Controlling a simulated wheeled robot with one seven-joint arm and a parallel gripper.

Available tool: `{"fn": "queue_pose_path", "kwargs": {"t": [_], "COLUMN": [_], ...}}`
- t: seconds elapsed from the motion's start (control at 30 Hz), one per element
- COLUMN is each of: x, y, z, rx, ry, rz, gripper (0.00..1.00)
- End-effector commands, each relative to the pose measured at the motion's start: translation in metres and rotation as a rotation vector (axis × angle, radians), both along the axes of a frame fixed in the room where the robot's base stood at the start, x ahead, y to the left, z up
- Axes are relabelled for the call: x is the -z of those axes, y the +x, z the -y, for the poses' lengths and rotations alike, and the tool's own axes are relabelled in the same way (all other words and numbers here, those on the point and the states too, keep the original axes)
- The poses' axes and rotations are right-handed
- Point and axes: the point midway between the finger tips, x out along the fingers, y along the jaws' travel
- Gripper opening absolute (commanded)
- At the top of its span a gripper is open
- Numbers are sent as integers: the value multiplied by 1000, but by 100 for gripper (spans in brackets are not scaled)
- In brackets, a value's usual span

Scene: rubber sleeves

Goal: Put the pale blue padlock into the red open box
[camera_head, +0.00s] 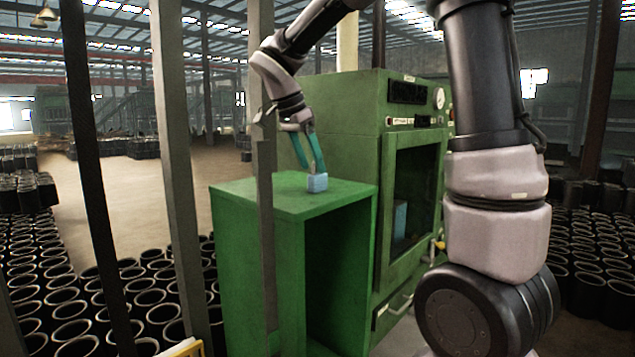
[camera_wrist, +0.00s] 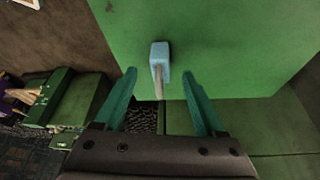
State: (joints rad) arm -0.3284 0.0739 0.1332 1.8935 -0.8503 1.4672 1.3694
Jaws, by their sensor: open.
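The pale blue padlock (camera_head: 317,184) stands on the flat top of a green cabinet, near its middle. In the wrist view the padlock (camera_wrist: 160,54) has its grey shackle pointing toward my gripper. My gripper (camera_head: 312,167) is just above the padlock, with its teal fingers pointing down. In the wrist view my gripper (camera_wrist: 158,74) is open, with one finger on each side of the shackle and a gap on both sides. I cannot make out a red open box in either view.
The green cabinet (camera_head: 245,191) has an open front. A taller green machine (camera_head: 345,125) with a dark window stands right behind it. A grey post (camera_head: 263,200) rises in front of the cabinet. Several black rubber sleeves (camera_head: 70,310) cover the floor at left and right.

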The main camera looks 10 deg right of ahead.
Motion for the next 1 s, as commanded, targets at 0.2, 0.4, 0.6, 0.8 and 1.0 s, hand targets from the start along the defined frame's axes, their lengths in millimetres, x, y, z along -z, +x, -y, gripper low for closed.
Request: {"fn": "queue_pose_path", "kwargs": {"t": [0.2,0.4,0.6,0.8,1.0], "x": [18,18,18,18,9], "y": [3,3,3,3,3], "z": [7,7,7,7,7], "rx": [0,0,0,0,1], "ry": [1,1,1,0,1], "rz": [0,0,0,1,3], "gripper": [72,72,0,0,0]}}
